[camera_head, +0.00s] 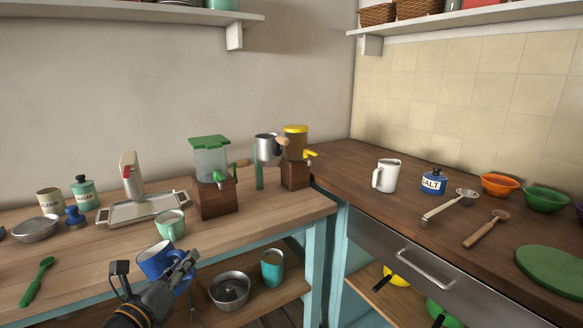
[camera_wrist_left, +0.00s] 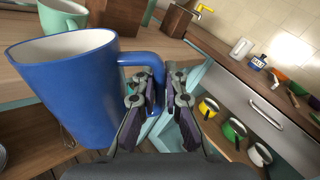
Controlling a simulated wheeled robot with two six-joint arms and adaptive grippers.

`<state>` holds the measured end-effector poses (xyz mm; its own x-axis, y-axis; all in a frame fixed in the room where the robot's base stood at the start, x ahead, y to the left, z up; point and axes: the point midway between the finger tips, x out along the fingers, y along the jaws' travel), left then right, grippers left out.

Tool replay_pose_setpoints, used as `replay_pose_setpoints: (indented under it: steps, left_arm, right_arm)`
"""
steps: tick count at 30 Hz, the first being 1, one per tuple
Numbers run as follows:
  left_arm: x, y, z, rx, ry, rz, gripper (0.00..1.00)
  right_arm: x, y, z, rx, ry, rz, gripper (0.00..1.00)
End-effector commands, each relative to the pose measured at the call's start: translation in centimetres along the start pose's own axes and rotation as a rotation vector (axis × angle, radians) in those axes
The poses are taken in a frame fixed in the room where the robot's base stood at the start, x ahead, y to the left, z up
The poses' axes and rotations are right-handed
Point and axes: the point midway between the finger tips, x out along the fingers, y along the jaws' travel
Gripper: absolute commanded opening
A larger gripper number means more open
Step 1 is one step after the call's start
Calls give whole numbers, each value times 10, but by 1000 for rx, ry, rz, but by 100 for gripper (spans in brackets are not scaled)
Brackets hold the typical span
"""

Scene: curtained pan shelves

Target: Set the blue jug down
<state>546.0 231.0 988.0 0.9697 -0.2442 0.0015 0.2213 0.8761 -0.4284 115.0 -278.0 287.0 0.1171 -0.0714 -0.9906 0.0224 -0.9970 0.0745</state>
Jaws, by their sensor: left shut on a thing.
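The blue jug (camera_head: 156,261) is at the front edge of the left wooden counter in the head view. It looks slightly tilted and has a white inside. In the left wrist view the blue jug (camera_wrist_left: 72,92) fills the left side, with its handle toward my gripper. My left gripper (camera_head: 188,268) is shut on the jug's handle, which also shows between the fingers in the left wrist view (camera_wrist_left: 157,92). The jug's bottom is hidden in the head view, and I cannot tell whether it touches anything. My right gripper is not in view.
A mint mug (camera_head: 170,225) stands on the counter (camera_head: 265,219) just behind the jug. A green dispenser (camera_head: 212,165) and a metal tray (camera_head: 140,208) stand farther back. A green spoon (camera_head: 38,281) lies at left. A lower shelf holds a metal bowl (camera_head: 230,290) and a teal canister (camera_head: 272,268).

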Motion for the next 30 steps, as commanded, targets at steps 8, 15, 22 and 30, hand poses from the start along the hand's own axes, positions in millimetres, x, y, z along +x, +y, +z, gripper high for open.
replay_pose_setpoints:
  steps: [8, 15, 22, 30]
  left_arm:
    - [-22, 68, -97, -2, 3, 10, 0]
    - [-50, 98, -164, 0, 37, -70, 0]
    - [-62, 97, -196, -7, 26, -71, 0]
    - [-57, 72, -212, -8, -38, 64, 0]
  right_arm:
    - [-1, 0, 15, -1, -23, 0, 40]
    - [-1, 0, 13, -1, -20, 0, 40]
    - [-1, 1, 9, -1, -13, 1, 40]
    - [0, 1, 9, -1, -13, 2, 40]
